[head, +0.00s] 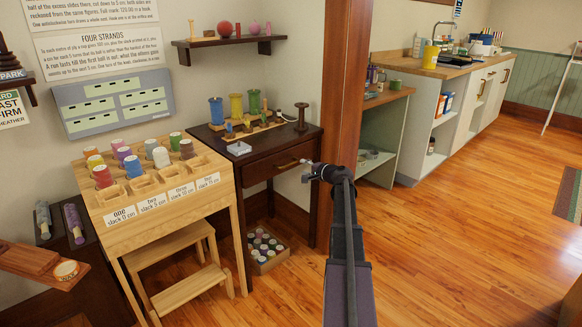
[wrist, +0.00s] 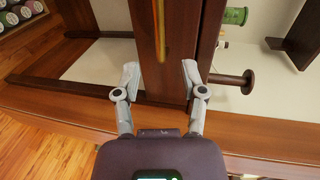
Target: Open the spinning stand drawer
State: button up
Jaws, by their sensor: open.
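The dark wooden spinning stand (head: 258,148) is against the wall, left of the wooden post. Its drawer (head: 272,168) has a front that looks flush with the stand, with a thin brass handle (head: 288,164). In the wrist view, which is turned sideways, the drawer front (wrist: 150,60) runs up the middle and the brass handle (wrist: 161,30) lies along it. My gripper (head: 307,171) is in front of the right end of the drawer. In the wrist view my gripper (wrist: 160,67) is open, its fingers spread either side of the drawer front, with nothing held; the handle is beyond the fingertips.
A wooden post (head: 340,125) stands close by the right end of the stand. Spools and a dark peg (head: 301,118) stand on top. A box of spools (head: 267,248) sits on the floor below. A pale table (head: 165,215) is at the left.

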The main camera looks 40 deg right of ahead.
aim_at(292, 164)
jog(key=b+x, duration=0.1)
jog(key=x, duration=0.7)
jog(key=shift+w+f, duration=0.1)
jog(key=shift+w, duration=0.25)
